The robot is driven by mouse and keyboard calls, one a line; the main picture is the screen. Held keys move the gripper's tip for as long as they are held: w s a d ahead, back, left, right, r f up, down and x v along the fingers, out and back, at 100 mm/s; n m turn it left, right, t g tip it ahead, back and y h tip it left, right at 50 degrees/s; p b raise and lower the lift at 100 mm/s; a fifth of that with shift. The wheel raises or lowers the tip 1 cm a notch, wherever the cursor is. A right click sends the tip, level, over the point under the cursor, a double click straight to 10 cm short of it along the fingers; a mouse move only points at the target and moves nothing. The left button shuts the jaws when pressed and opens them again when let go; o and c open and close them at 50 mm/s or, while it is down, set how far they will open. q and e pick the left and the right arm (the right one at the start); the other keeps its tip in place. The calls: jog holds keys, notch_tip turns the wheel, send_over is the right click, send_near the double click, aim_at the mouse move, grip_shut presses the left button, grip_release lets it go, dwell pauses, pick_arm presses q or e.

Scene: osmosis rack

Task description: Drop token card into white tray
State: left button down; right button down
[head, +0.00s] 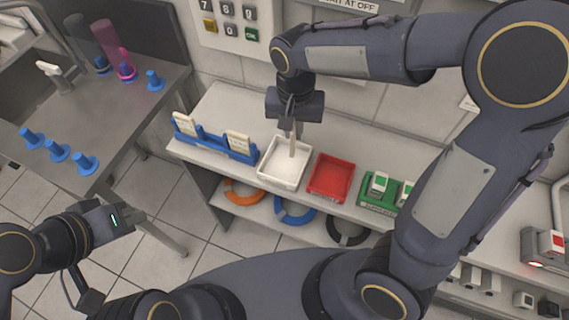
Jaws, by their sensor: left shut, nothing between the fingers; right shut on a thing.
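The white tray (277,182) stands on the white shelf, left of a red tray (330,178). My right gripper (292,126) points down above the white tray's back part. It is shut on the token card (293,143), a thin pale card seen nearly edge-on. The card hangs over the tray; I cannot tell whether its lower end touches the tray floor. My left gripper (122,218) is at the lower left, over the floor and away from the shelf. It is shut and empty.
A blue rack (214,144) with pale cards stands left of the white tray. A green holder (375,199) stands right of the red tray. Coloured rings (293,214) lie below the shelf. A metal table (120,125) with blue pegs is at left.

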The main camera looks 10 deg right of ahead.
notch_tip(320, 180, down, 4)
jog(key=b, duration=0.3)
jog(key=shift+f, duration=0.15)
jog(key=c, duration=1.4)
grip_release()
notch_tip(320, 180, up, 8)
jog(key=shift+f, duration=0.1)
